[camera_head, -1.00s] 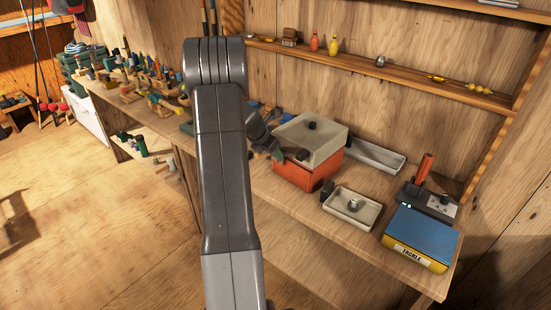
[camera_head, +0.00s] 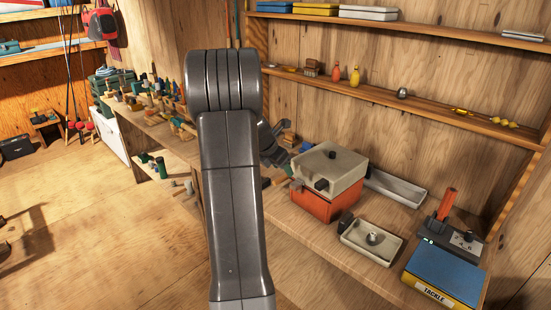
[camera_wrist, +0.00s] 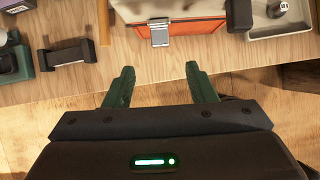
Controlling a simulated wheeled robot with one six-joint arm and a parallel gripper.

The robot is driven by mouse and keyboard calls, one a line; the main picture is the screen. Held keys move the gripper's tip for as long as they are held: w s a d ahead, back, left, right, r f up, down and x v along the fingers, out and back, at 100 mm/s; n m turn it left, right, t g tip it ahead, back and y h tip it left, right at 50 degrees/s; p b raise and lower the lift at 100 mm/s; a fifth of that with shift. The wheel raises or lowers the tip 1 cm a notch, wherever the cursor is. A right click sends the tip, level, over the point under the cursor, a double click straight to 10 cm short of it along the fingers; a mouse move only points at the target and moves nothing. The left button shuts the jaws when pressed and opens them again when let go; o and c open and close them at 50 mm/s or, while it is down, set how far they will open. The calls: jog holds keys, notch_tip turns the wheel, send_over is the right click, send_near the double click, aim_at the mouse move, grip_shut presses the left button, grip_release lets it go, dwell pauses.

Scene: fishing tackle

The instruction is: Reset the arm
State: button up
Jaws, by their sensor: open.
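My gripper (camera_wrist: 160,88) shows in the wrist view with its two green fingers spread apart and nothing between them. It hangs over the front edge of the wooden bench (camera_wrist: 215,70). The orange box with the pale lid (camera_wrist: 190,27) and its metal latch lies just beyond the fingertips, apart from them. In the head view my grey arm rises through the middle and hides part of the bench, and the fingers are largely hidden behind it. The orange box (camera_head: 322,203) stands right of the arm with its lid on.
A pale tray with a round knob (camera_head: 370,242) and a blue tackle box (camera_head: 445,273) stand to the right on the bench. A long metal tray (camera_head: 395,188) lies behind. Shelves with small items (camera_head: 400,103) run along the wall. Open floor (camera_head: 90,220) lies to the left.

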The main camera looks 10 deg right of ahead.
aim_at(294, 184)
jog(key=p+x, duration=0.1)
jog(key=x, duration=1.3)
jog(key=shift+p, duration=0.4)
jog(key=shift+r, duration=0.1)
jog(key=shift+a+r, duration=0.15)
jog(key=shift+r, duration=0.25)
jog(key=b+v, duration=0.2)
jog(key=v, duration=1.1)
jog(key=p+x, duration=0.2)
jog(key=x, duration=1.2)
jog(key=shift+s+f, duration=0.1)
jog(key=shift+s, duration=0.05)
jog(key=shift+s+a+t+h+b, duration=0.1)
jog(key=shift+a+t+h+b, duration=0.1)
jog(key=shift+t+h+b, duration=0.15)
jog(key=shift+f, duration=0.1)
